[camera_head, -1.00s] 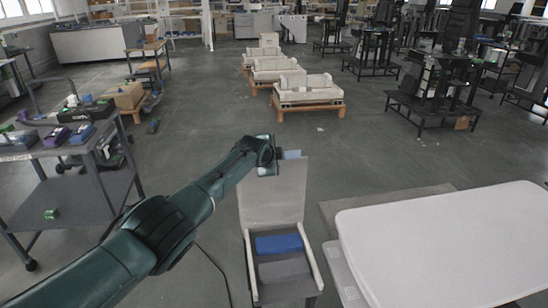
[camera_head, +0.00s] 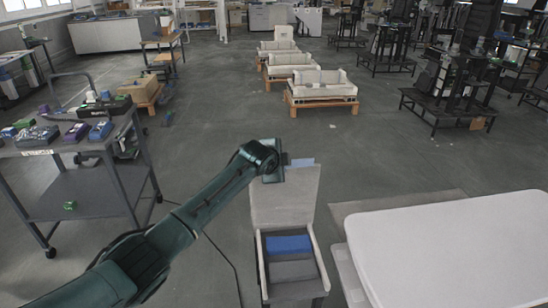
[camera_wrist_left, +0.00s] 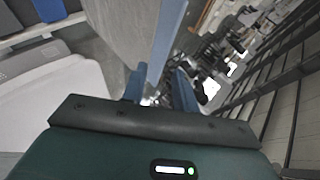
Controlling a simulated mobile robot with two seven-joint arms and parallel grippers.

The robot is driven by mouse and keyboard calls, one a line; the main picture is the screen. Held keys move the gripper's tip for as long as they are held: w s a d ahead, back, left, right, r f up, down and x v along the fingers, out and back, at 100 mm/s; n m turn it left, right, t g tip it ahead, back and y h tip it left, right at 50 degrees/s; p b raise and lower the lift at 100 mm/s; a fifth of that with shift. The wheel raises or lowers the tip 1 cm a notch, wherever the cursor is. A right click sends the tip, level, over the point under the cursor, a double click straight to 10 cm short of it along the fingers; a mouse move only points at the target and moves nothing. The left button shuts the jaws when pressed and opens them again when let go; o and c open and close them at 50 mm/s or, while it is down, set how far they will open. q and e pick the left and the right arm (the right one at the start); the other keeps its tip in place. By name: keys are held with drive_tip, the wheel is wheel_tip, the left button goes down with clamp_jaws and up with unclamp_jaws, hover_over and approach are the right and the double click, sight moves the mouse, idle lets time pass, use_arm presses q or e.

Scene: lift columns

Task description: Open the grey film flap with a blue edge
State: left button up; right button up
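The grey film flap (camera_head: 284,205) stands raised at the far end of a light open box (camera_head: 321,272). Its blue edge (camera_head: 303,162) is at the top. A blue block (camera_head: 288,245) and a grey block (camera_head: 292,270) lie uncovered inside the box. My left gripper (camera_head: 288,163) is at the flap's top edge, with its fingers partly hidden. In the left wrist view, the grey flap (camera_wrist_left: 122,28) and its blue edge (camera_wrist_left: 168,35) run down toward my left gripper (camera_wrist_left: 160,72). The fingers are apart, with the blue edge seen between them. My right gripper is not in view.
A white table (camera_head: 450,250) stands close to the right of the box. A grey cart (camera_head: 80,190) with several small items is at the left. Pale padded crates (camera_head: 322,88) stand on the floor behind, with clear floor before them.

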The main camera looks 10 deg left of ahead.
use_arm(q)
drive_tip(key=v, duration=0.6)
drive_tip(key=shift+s+r, duration=0.1)
drive_tip(key=s+f+n+h, duration=0.2)
drive_tip(key=s+f+n, duration=0.5)
drive_tip(key=s+f, duration=1.1)
drive_tip(key=s+a+f+n, duration=0.3)
drive_tip(key=s, duration=0.7)
drive_tip(key=s+a+f+n+y, duration=0.1)
drive_tip(key=s+a+f+n, duration=0.2)
drive_tip(key=s, duration=0.6)
drive_tip(key=shift+s+f+n+g+y, duration=0.3)
drive_tip(key=shift+s+f+n, duration=0.1)
drive_tip(key=shift+f+n, duration=0.3)
